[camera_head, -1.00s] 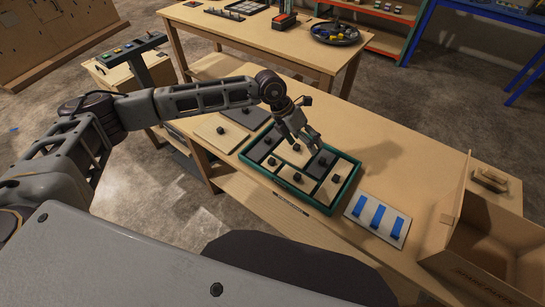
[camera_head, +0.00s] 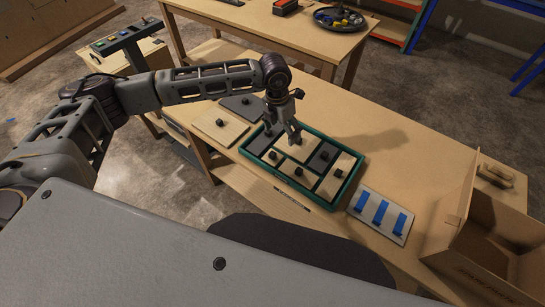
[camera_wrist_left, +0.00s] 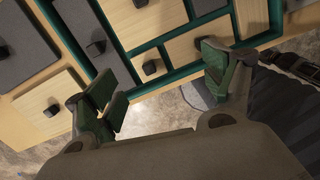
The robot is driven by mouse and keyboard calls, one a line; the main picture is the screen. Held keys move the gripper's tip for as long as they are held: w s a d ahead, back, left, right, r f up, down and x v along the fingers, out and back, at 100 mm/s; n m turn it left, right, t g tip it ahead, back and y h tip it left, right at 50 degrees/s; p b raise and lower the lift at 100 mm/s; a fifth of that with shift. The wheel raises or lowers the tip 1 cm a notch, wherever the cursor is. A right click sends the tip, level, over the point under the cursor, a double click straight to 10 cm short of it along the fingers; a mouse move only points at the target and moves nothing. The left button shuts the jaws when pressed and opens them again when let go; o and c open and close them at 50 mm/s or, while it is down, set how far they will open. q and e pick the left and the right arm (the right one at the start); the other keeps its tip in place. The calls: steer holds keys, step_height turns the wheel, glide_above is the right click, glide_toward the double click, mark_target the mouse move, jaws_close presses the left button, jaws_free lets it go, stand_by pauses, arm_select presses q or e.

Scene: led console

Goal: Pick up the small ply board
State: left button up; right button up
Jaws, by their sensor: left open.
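A green-rimmed tray (camera_head: 349,190) on the table holds several ply and grey boards, each with a dark knob. The smallest ply board (camera_head: 266,153) appears to be the one at the tray's near left; it also shows in the wrist view (camera_wrist_left: 157,75), between the finger directions. My left gripper (camera_head: 283,136) points down over the left part of the tray, fingers spread. The green-padded fingers of my left gripper (camera_wrist_left: 165,85) hold nothing. The finger height above the boards is hard to judge. My right gripper is out of view.
Left of the tray lie a ply board (camera_head: 222,129) and a grey board (camera_head: 243,106) with knobs. Right of it are a panel with blue strips (camera_head: 382,207) and an open cardboard box (camera_head: 490,245). The table behind the tray is clear.

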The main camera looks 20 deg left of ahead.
mark_target(272, 153)
arm_select(q)
steer(key=a, duration=0.1)
steer(key=s+a+n+y, duration=0.1)
steer(key=shift+s+a+f+g, duration=0.1)
steer(key=shift+a+g, duration=0.2)
steer(key=shift+f+p, duration=0.65)
steer(key=shift+f, duration=3.65)
steer(key=shift+a+f+p, duration=0.25)
steer(key=shift+f+p, duration=0.3)
steer(key=shift+f, duration=2.05)
